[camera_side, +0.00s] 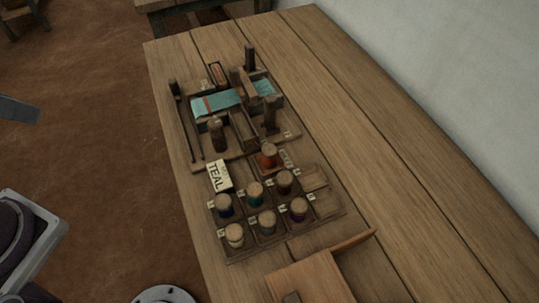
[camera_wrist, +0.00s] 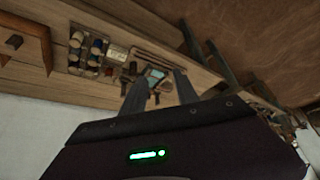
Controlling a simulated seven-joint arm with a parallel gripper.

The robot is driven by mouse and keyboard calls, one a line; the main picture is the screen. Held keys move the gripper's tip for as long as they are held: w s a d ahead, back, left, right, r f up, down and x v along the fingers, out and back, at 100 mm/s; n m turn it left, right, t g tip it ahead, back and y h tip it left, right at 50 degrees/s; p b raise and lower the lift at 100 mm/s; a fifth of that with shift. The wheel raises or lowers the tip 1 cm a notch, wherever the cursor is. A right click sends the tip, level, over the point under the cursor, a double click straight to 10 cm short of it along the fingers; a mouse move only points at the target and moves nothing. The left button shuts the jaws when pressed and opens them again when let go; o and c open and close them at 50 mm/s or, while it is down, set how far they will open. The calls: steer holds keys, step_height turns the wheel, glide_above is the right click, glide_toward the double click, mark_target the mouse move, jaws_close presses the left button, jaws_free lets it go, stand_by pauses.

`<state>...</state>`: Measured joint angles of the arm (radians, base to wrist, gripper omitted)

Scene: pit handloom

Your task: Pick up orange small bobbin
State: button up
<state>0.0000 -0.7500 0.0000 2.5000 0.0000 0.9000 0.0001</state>
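The orange bobbin (camera_side: 268,155) stands upright at the back corner of the compartment tray (camera_side: 331,211), near the small loom, in the side view. In the wrist view an orange-red spot (camera_wrist: 109,71) at the tray's loom end looks like the same bobbin, but it is small and dim. My gripper (camera_wrist: 160,82) is open and empty, its two dark fingers spread apart. It is well away from the bobbin.
Several other bobbins stand in the tray, such as a teal one (camera_side: 255,195). A TEAL card (camera_side: 219,176) lies beside it. The loom (camera_side: 246,128) has upright posts behind the orange bobbin. A wooden box (camera_side: 312,280) is in front. The table's right side is clear.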

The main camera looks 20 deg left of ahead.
steer(key=o, duration=0.4)
steer(key=shift+o, duration=0.2)
steer(key=w+d+f+m+t+h, duration=0.1)
steer(key=w+d+f+m, duration=0.2)
steer(key=w, duration=0.9)
steer(key=m+t+h, duration=0.3)
steer(key=m+h, duration=0.1)
steer(key=h, duration=0.2)
glide_toward(268, 150)
steer(key=x, duration=0.3)
steer(key=shift+d+f+t, duration=0.3)
steer(key=shift+d+f, duration=0.05)
steer(key=x, duration=0.6)
steer(key=shift+w+f, duration=0.1)
steer(key=shift+w, duration=0.3)
steer(key=shift+c, duration=0.5)
